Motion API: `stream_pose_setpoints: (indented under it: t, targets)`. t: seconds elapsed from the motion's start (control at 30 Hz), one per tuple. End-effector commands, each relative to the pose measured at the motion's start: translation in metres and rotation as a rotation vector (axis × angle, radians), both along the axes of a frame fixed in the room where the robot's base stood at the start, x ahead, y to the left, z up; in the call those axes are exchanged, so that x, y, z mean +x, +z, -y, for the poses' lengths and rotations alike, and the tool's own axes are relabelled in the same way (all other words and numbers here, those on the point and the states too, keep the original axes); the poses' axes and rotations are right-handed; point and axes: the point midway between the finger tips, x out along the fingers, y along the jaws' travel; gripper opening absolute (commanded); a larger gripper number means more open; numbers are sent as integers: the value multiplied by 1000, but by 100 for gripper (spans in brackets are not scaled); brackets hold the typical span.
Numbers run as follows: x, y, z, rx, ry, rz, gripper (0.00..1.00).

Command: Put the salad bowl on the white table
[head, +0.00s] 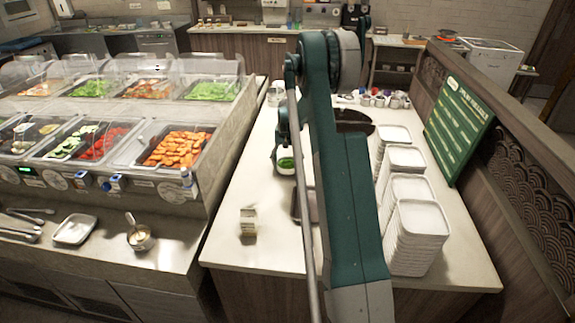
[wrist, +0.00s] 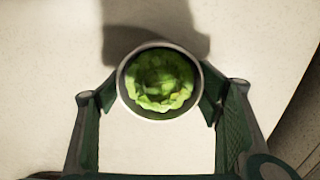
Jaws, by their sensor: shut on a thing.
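The salad bowl (wrist: 158,82), a small round bowl filled with chopped green leaves, sits between the two fingers of my gripper (wrist: 160,96) in the wrist view. The fingers are shut on its left and right sides. It looks upright. In the head view the bowl (head: 286,164) shows left of my green arm, over the white table (head: 258,190). A dark shadow falls on the pale surface beyond the bowl in the wrist view. I cannot tell whether the bowl's base touches the table.
Stacks of white trays (head: 420,235) stand on the table's right side. A small white holder (head: 248,220) stands near the front left. The buffet counter (head: 185,225) runs along the left. A green sign (head: 457,125) leans at right.

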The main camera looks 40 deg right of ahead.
Motion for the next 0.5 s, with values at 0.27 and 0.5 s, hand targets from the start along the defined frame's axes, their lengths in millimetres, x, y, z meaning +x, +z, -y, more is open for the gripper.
stream_pose_setpoints:
  t: [0.27, 0.5]
  targets:
    - [0, -3, 0, 0, 0, 0, 79]
    - [0, -3, 0, 0, 0, 0, 79]
